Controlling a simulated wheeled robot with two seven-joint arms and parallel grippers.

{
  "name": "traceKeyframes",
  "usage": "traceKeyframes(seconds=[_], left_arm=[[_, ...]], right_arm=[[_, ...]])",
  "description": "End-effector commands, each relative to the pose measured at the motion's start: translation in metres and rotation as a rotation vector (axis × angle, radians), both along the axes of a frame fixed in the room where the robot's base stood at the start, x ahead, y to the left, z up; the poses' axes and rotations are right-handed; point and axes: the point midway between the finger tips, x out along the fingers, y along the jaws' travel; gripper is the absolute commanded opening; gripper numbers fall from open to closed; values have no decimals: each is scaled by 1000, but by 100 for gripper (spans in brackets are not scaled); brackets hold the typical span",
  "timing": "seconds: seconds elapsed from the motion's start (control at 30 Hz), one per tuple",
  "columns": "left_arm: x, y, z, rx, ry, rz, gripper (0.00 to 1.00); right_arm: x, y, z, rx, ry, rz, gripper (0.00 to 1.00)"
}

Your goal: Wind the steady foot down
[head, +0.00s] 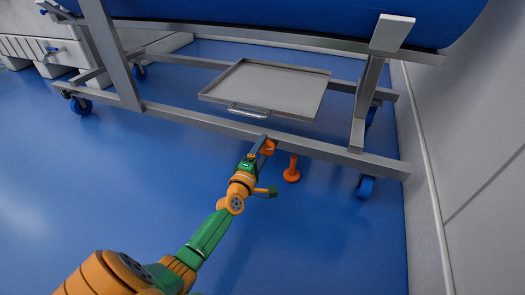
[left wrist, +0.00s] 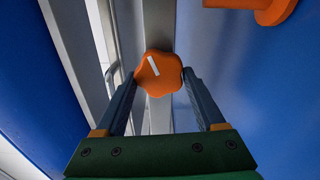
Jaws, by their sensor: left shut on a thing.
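An orange lobed knob (left wrist: 158,82) with a white bar mark on its face sits at the front lower rail of the carrier. In the left wrist view my left gripper (left wrist: 160,76) has one finger on each side of the knob and is shut on it. In the head view the left gripper (head: 262,149) hides part of the knob (head: 269,147). The orange steady foot (head: 292,172), a post with a round pad, stands upright just right of the gripper. I cannot tell whether its pad touches the floor. Part of it shows in the left wrist view (left wrist: 272,12). My right gripper is out of view.
The grey carrier frame (head: 215,126) stands on blue castors (head: 365,187) under a big blue tub (head: 290,14). A grey tray (head: 275,87) with a handle lies inside the frame. A wall (head: 460,130) closes the right side. The blue floor in front is clear.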

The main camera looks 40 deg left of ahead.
Motion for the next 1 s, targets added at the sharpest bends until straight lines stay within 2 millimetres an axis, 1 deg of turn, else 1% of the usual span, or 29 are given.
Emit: traceKeyframes(seconds=[0.03, 0.3, 0.83, 0.87, 0.9, 0.97, 1.0], left_arm=[[0, -1, -2, -23, -2, -1, 16], [0, -1, -3, -107, -21, -2, 16], [0, -1, -3, -128, -26, -2, 16], [0, -1, -3, -128, -26, -2, 74], [0, -1, -3, -128, -26, -2, 85], [0, -1, -2, -127, -27, -1, 100], [0, -1, -2, -127, -28, -1, 100]], right_arm=[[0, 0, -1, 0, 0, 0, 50], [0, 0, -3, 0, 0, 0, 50], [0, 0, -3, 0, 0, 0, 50], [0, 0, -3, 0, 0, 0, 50], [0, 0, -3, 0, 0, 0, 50], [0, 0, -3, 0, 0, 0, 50], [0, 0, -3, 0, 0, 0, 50]])
